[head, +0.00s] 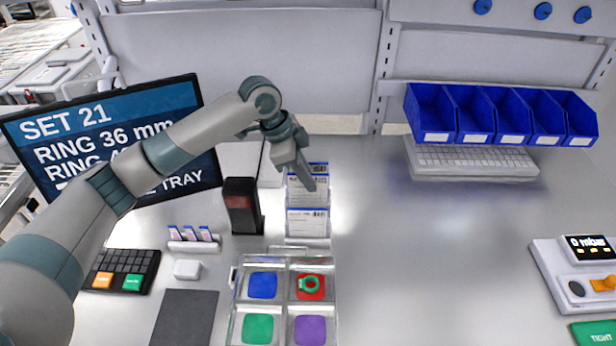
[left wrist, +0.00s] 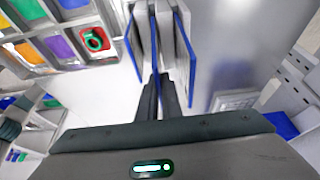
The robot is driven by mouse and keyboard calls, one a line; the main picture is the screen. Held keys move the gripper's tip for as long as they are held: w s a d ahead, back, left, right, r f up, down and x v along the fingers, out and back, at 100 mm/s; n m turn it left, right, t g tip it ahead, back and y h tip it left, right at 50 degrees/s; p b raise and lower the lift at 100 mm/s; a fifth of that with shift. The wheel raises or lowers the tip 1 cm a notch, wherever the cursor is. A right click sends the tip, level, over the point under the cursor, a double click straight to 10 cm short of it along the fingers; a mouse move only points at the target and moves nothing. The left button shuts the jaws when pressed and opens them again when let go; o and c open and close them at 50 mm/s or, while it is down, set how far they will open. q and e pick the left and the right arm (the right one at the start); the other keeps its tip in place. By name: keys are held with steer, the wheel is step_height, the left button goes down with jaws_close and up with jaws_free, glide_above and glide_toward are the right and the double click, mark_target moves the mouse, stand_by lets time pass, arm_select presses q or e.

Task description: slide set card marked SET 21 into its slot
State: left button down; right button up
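My left gripper (head: 311,188) reaches down over the card holder (head: 306,241) from behind. In the left wrist view its dark fingers (left wrist: 159,98) are close together on the middle blue-edged card (left wrist: 155,45). Another blue-edged card (left wrist: 132,55) stands to the left in that view and one (left wrist: 186,55) to the right. In the head view a front card (head: 307,224) with a printed label stands upright, with a rear card (head: 319,169) behind it. The set numbers are too small to read. The fingers partly hide the middle card's lower part. My right gripper is out of view.
A clear tray (head: 283,301) with coloured pads and a green ring stands in front. A dark box (head: 241,206) is close left of the cards. The monitor (head: 110,140) reads SET 21. Blue bins (head: 433,112) are at the back right.

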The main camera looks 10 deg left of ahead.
arm_select(q)
steer(key=shift+f, duration=0.85)
steer(key=shift+f+b, duration=0.35)
steer(key=shift+f, duration=0.65)
stand_by(0.6)
steer(key=c, duration=1.3)
jaws_free()
steer(key=shift+r, duration=0.1)
steer(key=shift+r+p, duration=1.2)
steer(key=shift+r, duration=3.2)
